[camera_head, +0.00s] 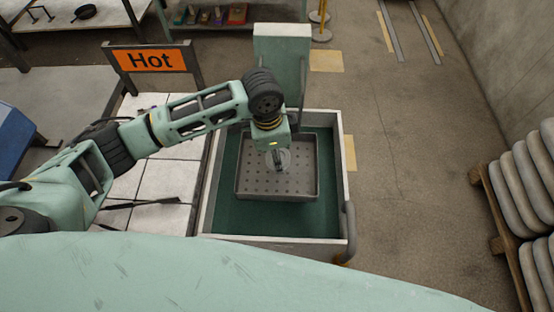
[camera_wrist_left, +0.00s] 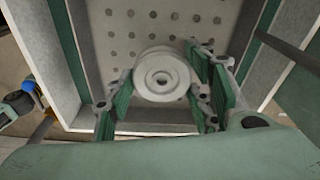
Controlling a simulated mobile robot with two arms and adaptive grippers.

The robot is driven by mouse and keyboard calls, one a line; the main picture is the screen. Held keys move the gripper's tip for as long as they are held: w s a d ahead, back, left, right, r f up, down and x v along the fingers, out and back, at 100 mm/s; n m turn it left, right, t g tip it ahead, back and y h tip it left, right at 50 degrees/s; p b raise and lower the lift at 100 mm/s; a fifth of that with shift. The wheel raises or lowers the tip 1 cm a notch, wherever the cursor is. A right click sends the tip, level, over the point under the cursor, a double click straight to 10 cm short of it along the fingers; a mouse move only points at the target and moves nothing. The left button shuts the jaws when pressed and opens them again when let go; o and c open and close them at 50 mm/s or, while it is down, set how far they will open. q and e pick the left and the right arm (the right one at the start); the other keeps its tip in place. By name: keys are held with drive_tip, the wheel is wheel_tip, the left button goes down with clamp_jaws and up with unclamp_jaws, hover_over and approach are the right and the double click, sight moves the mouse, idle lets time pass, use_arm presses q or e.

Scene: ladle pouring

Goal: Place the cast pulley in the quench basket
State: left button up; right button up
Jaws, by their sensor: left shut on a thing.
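The cast pulley (camera_wrist_left: 162,78) is a pale grey grooved wheel with a hub hole, seen between the fingers in the left wrist view. My left gripper (camera_head: 278,160) is shut on it and points down over the quench basket. In the head view the pulley is mostly hidden by the gripper. The quench basket (camera_head: 245,190) is a grey tray with a perforated floor inside the tank; its holed floor also shows in the left wrist view (camera_wrist_left: 125,20). I cannot tell whether the pulley touches the basket floor. My right gripper is not in view.
The quench tank (camera_head: 212,170) has pale walls and dark green liquid or lining around the basket. A post (camera_head: 282,65) stands behind it. An orange "Hot" sign (camera_head: 150,60) stands by the white-tiled table (camera_head: 155,190) to the left. Stacked sacks (camera_head: 525,190) lie on a pallet at right.

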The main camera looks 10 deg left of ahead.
use_arm(q)
drive_tip(key=shift+f+p, duration=0.5)
drive_tip(key=shift+f, duration=1.55)
drive_tip(key=o, duration=1.3)
drive_tip(key=r, duration=0.4)
drive_tip(key=a+r+b, duration=0.1)
drive_tip(key=r, duration=0.7)
drive_tip(key=shift+s+a, duration=0.15)
drive_tip(key=shift+s, duration=0.1)
drive_tip(key=shift+s, duration=0.1)
